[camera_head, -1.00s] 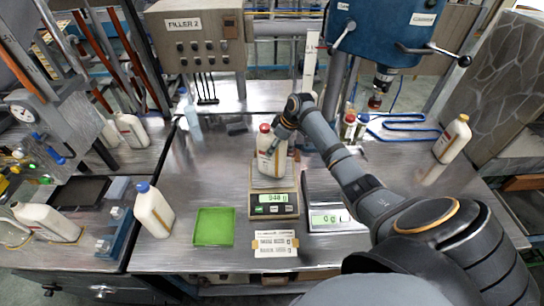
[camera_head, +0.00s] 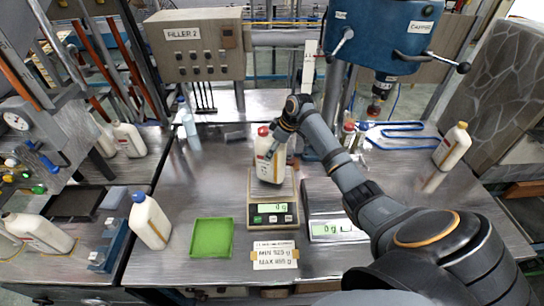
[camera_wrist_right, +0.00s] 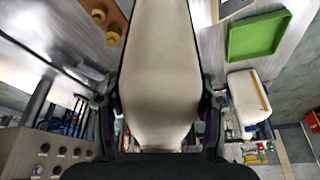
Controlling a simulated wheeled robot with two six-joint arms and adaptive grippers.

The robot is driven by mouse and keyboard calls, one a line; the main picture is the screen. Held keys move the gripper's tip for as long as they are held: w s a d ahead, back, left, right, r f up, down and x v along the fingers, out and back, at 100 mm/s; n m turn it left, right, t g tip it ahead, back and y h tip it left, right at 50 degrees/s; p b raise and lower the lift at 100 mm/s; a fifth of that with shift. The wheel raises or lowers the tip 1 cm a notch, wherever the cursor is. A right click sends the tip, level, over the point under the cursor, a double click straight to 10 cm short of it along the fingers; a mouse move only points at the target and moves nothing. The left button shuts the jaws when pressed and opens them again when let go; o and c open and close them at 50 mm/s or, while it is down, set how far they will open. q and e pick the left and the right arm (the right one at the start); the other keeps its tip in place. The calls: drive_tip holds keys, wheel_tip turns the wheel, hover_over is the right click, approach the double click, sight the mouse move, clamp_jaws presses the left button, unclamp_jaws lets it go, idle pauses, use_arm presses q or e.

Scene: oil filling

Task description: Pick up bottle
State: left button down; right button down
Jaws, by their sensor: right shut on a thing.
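A white bottle with a red cap (camera_head: 268,166) is held above the left scale (camera_head: 271,212) in the head view. It is slightly tilted. My right gripper (camera_head: 283,147) is shut on it from its right side. The scale's display reads about 0 g. In the right wrist view the pale bottle body (camera_wrist_right: 161,70) fills the middle between the two fingers of my right gripper (camera_wrist_right: 160,108). My left gripper does not show.
A second scale (camera_head: 335,222) stands to the right. A green tray (camera_head: 211,238) and a blue-capped bottle (camera_head: 150,221) are to the left. An orange-capped bottle (camera_head: 452,147) stands at the far right. A paper label (camera_head: 275,255) lies in front of the scale.

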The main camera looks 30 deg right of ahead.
drive_tip(key=s+a+r+b, duration=0.3)
drive_tip(key=s+r+b, duration=0.4)
drive_tip(key=s+r, duration=0.4)
drive_tip(key=shift+s+a, duration=0.4)
drive_tip(key=shift+s, duration=0.9)
